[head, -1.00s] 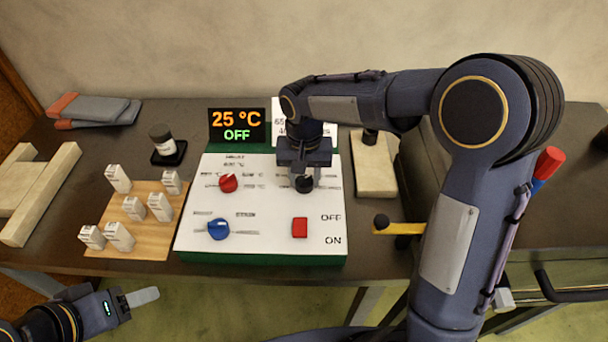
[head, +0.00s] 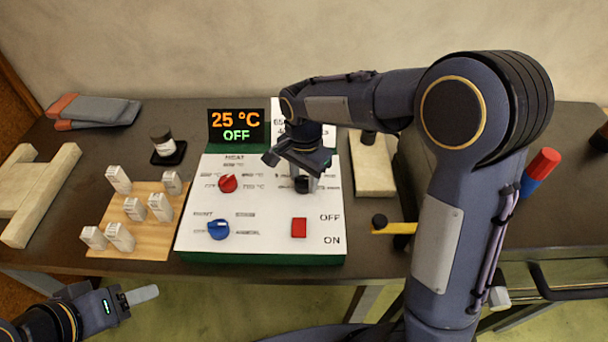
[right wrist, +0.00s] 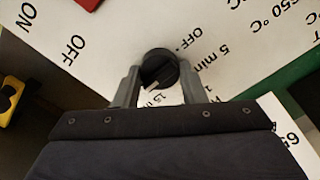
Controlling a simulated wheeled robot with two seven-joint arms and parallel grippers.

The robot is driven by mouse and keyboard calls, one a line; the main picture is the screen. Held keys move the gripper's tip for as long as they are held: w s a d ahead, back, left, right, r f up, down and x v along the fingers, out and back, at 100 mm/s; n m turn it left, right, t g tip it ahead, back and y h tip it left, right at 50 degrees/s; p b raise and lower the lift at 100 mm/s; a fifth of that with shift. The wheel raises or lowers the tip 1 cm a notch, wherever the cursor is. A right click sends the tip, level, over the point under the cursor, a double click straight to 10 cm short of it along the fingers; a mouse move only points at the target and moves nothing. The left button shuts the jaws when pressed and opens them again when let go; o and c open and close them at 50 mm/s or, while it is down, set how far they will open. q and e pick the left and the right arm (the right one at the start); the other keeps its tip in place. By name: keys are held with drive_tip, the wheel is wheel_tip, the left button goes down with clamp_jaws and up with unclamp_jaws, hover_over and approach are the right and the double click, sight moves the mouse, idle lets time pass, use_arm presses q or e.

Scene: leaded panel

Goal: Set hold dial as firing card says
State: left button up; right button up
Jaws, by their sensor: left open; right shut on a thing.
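The black hold dial (head: 303,185) is on the upper right of the white control panel (head: 270,208). My right gripper (right wrist: 160,82) is shut on it, one finger on each side. In the right wrist view the dial (right wrist: 158,66) has a pale pointer line towards the lower left, near a partly hidden "15 min" label; "OFF" and "5 min" show at its upper right. The white firing card (head: 290,106) stands behind the panel, mostly hidden by my right arm; its writing is unreadable. My left gripper (head: 143,295) is at the lower left, open, away from the panel.
The display (head: 236,126) reads 25 °C, OFF. The panel also has a red dial (head: 228,183), a blue dial (head: 218,229) and a red switch (head: 299,228). Several white pieces stand on a wooden board (head: 150,245) at left. A yellow handle (head: 395,228) is at right.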

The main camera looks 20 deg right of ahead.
sight(305, 178)
idle(0.4)
drive_tip(key=o, duration=1)
wheel_tip(305, 178, up, 8)
drive_tip(key=shift+f, duration=0.1)
drive_tip(key=s+d+r+n+t+y, duration=0.1)
drive_tip(key=s+d+n+y, duration=0.1)
drive_tip(key=s+d, duration=0.3)
drive_tip(key=s+d+r+n+t+y, duration=0.1)
drive_tip(key=s+d+n+y, duration=0.1)
drive_tip(key=s, duration=0.5)
drive_tip(key=s+f+n+t, duration=0.2)
drive_tip(key=s+n, duration=0.3)
drive_tip(key=s, duration=0.5)
drive_tip(key=shift+f+t, duration=0.4)
drive_tip(key=shift+t, duration=0.4)
